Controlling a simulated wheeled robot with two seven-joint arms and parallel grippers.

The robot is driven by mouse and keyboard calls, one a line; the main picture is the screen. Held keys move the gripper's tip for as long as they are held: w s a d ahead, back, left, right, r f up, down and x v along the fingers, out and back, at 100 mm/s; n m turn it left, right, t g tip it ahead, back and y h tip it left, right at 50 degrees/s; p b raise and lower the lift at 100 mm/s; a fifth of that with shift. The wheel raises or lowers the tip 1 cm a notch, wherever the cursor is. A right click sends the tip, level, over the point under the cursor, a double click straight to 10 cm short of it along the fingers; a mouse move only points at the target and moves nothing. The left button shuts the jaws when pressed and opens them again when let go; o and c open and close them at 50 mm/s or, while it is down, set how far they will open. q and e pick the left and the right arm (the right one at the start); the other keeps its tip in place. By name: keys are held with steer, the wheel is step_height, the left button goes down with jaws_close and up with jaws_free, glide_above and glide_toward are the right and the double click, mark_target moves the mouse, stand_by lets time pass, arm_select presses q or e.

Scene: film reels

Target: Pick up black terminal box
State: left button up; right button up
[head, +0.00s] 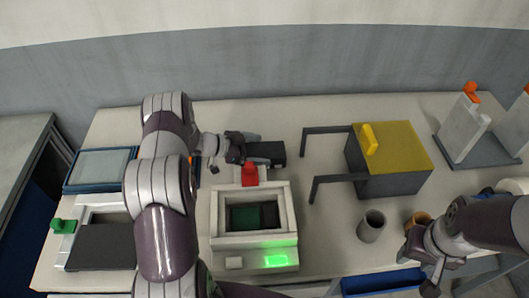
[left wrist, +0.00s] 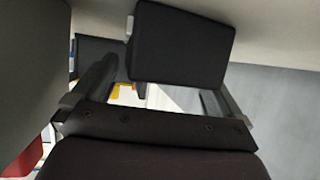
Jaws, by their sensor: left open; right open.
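The black terminal box (head: 267,152) lies on the table behind the white device with the red handle. My left gripper (head: 243,148) is open at the left end of this box, very close to it. In the left wrist view the dark box (left wrist: 182,45) fills the upper middle, just ahead of and partly between the open fingers (left wrist: 160,90). I cannot tell whether a finger touches it. My right gripper (head: 432,268) is open and empty over the front right of the table, far from the box.
The white device (head: 220,215) with a red handle (head: 250,174) and a green light stands just in front of the box. A yellow-topped dark block (head: 400,150) with black legs is to the right. A grey cup (head: 371,227) and an orange-brown cup (head: 418,219) stand near my right gripper.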

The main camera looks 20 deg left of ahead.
arm_select(q)
steer(key=shift+w+d+f, duration=0.1)
steer(key=shift+w+f, duration=0.05)
steer(key=shift+w, duration=0.1)
steer(key=c, duration=1.4)
